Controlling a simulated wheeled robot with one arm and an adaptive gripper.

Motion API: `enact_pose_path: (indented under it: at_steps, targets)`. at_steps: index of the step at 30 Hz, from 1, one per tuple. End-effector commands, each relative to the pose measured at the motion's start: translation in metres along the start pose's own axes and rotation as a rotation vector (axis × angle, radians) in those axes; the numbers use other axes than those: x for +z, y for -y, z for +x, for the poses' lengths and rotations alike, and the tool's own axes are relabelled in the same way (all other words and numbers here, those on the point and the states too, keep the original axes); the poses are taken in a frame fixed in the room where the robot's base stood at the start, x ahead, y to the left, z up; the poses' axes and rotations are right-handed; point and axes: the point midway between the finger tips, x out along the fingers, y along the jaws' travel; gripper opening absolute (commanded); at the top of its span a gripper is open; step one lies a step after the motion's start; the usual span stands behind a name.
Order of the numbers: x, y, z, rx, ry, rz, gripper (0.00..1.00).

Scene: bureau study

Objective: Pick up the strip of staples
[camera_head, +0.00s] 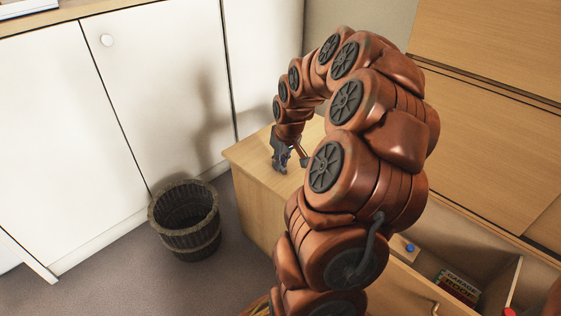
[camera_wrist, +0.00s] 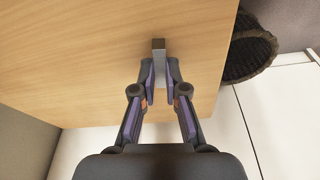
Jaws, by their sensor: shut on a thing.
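The strip of staples (camera_wrist: 159,46) is a small grey bar. It shows in the wrist view between the tips of my gripper (camera_wrist: 160,75) and sticks out past them. The fingers are shut on it from both sides. Behind it is the pale wooden desk top (camera_wrist: 85,60); I cannot tell whether the strip touches the wood. In the camera_head view my gripper (camera_head: 284,160) points down over the left part of the desk top, near its left edge. The strip cannot be made out there.
A dark woven basket (camera_head: 186,218) stands on the floor left of the desk. White cabinet doors (camera_head: 165,80) are behind it. An open drawer (camera_head: 405,298) at lower right holds a book (camera_head: 458,288) and a blue item (camera_head: 410,247).

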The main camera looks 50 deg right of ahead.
Motion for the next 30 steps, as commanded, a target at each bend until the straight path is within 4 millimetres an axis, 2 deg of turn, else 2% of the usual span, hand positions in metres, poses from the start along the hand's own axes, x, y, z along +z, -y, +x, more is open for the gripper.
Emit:
enact_pose_path:
  at_steps: [8,30]
  targets:
    - [-0.001,0.000,-0.002,0.000,0.000,0.000,0.00]
    - [-0.008,0.000,-0.030,0.001,-0.002,-0.001,0.00]
